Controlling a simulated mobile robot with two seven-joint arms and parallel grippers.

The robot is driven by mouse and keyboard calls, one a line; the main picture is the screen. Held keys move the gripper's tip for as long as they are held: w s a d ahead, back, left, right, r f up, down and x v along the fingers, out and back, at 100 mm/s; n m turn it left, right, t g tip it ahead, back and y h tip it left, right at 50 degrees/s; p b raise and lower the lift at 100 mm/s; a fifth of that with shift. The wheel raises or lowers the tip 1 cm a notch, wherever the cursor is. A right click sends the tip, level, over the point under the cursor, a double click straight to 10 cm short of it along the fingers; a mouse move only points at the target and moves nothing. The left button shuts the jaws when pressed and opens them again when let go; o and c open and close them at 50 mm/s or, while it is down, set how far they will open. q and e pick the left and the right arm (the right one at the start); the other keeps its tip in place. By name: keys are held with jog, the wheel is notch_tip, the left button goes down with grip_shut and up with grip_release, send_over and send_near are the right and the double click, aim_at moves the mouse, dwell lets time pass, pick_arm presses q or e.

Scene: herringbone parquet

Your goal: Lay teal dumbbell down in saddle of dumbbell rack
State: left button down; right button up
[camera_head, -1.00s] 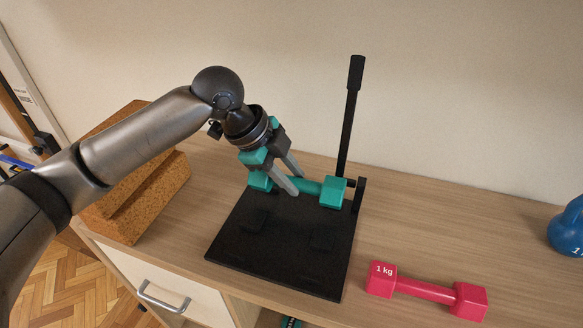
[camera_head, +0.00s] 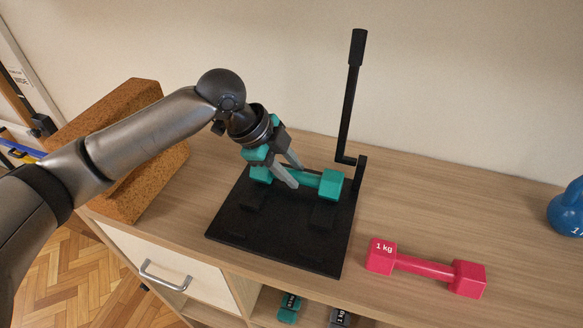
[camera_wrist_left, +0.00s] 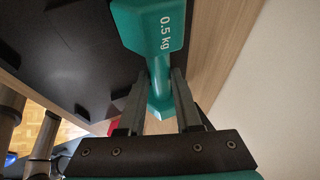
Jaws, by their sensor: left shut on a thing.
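The teal dumbbell (camera_head: 331,185), marked 0.5 kg on its head in the left wrist view (camera_wrist_left: 150,25), lies crosswise over the back part of the black dumbbell rack (camera_head: 275,245). My left gripper (camera_head: 296,178) is shut on its handle; the two fingers also show around the handle in the left wrist view (camera_wrist_left: 156,100). Raised black saddle blocks (camera_head: 323,215) stand on the rack plate in front of the dumbbell. I cannot tell whether the dumbbell touches the rack. My right gripper is not in view.
A tall black post (camera_head: 350,100) rises at the rack's back right. A pink 1 kg dumbbell (camera_head: 425,267) lies to the right, and a blue kettlebell (camera_head: 568,212) stands at the right edge. A cork block (camera_head: 150,185) is at left. The wooden top right of the rack is mostly clear.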

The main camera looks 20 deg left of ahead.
pick_arm(q)
jog(key=shift+f, duration=0.2)
jog(key=shift+c, duration=1)
grip_release()
jog(key=shift+f, duration=0.15)
notch_tip(320, 180, up, 4)
jog(key=p, duration=0.4)
jog(key=shift+f+p, duration=0.25)
jog(key=shift+p, duration=0.05)
jog(key=shift+r+p, duration=0.6)
jog(key=shift+r, duration=2.7)
jog(key=b+v, duration=0.1)
jog(key=v, duration=1.4)
